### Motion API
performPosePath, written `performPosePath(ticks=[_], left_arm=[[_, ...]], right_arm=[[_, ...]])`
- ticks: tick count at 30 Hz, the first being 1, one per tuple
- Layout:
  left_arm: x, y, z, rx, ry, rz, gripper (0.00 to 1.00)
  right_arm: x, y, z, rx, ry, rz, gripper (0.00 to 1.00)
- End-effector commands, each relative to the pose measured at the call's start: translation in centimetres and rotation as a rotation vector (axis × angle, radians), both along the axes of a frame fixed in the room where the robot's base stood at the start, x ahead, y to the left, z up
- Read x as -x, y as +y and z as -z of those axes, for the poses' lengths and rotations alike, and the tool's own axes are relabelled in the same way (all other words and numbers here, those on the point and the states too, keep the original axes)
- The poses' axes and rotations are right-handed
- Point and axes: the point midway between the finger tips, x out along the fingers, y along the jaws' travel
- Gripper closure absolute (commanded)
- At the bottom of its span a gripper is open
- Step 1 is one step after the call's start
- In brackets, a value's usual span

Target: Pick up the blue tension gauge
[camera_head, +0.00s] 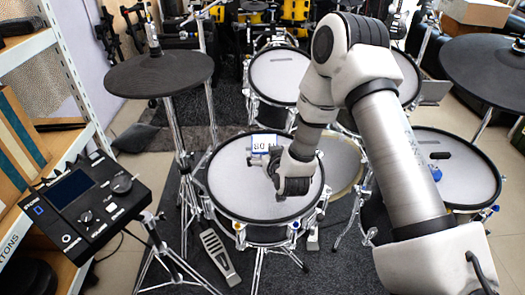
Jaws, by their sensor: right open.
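My right arm comes in from the right. Its gripper (290,186) is over the middle of the front drum's white mesh pad (232,187), pointing down, and is open. A small blue thing (440,155) with a dark part beside it lies on the right drum's mesh pad (466,180); it may be the blue tension gauge, but it is too small to be sure. A blue and white lettered thing (264,142) shows at the far edge of the front pad, just behind the gripper. The gripper covers part of the front pad. My left gripper is not in view.
A black drum module (85,205) stands at the left beside a shelf (40,45). Black cymbal pads (160,73) (490,70) stand at left and right. Another drum pad (280,75) is behind. The front pad's left side is clear.

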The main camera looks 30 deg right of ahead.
Motion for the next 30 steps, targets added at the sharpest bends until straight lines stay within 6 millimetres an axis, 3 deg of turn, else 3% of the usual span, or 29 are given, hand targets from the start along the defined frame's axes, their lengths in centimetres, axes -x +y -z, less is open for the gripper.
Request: performPosePath(ticks=[6, 13, 14, 19, 20, 30], left_arm=[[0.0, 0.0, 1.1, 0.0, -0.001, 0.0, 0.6], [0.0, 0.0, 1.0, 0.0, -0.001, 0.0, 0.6], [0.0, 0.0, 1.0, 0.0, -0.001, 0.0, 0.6], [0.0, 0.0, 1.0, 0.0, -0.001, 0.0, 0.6], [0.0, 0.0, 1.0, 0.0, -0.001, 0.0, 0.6], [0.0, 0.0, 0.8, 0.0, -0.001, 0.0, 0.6]], right_arm=[[-3.3, -1.0, 1.6, 0.001, -0.001, 0.0, 0.0], [-3.6, -1.1, 1.6, -0.001, 0.001, -0.001, 0.0], [-3.6, -1.1, 1.6, -0.001, 0.001, -0.001, 0.07], [-3.6, -1.1, 1.6, -0.001, 0.001, -0.001, 0.67], [-3.6, -1.1, 1.6, -0.001, 0.001, -0.001, 0.72], [-3.6, -1.1, 1.1, 0.0, -0.002, -0.001, 0.72]])
